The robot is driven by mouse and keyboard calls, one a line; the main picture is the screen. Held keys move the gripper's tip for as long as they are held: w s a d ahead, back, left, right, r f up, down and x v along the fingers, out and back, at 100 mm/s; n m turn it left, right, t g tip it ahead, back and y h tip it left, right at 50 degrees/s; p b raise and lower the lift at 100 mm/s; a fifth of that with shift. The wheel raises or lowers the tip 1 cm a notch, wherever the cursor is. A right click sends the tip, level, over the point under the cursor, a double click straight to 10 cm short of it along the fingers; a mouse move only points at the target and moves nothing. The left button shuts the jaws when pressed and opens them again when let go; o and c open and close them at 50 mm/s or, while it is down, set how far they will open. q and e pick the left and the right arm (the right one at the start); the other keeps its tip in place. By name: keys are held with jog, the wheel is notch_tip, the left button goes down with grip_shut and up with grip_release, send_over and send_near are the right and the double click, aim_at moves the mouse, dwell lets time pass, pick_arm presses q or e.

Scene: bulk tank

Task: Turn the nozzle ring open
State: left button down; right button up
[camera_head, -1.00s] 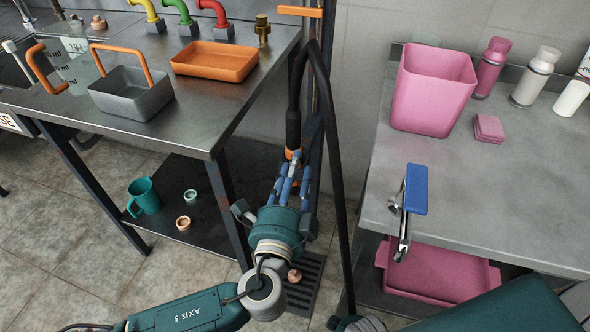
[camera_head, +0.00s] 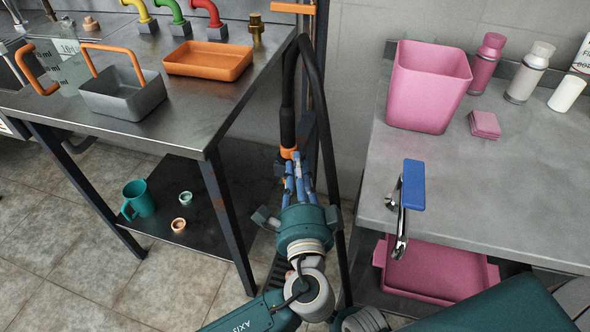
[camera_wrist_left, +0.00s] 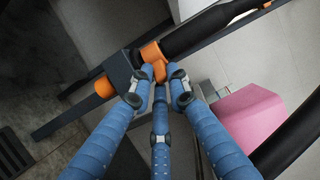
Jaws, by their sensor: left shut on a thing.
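The nozzle (camera_head: 288,115) is a black tube hanging upright at the end of a black hose, beside a dark post. Its orange ring (camera_head: 289,153) is at the lower end. The ring also shows in the left wrist view (camera_wrist_left: 152,52), at the fingertips. My left gripper (camera_head: 292,163), with blue fingers, is just below the nozzle and shut on the orange ring. The fingers and a dark bracket hide part of the ring. How far the ring is turned cannot be told. My right gripper is not in view.
A steel table (camera_head: 190,120) with trays stands left, its shelf (camera_head: 205,225) below holding a teal mug (camera_head: 138,198). The black hose (camera_head: 340,150) loops close to my left gripper.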

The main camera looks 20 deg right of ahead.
pick_arm(q)
jog(key=c, duration=1.7)
grip_release()
jog(key=v, duration=1.2)
jog(key=shift+c, duration=0.3)
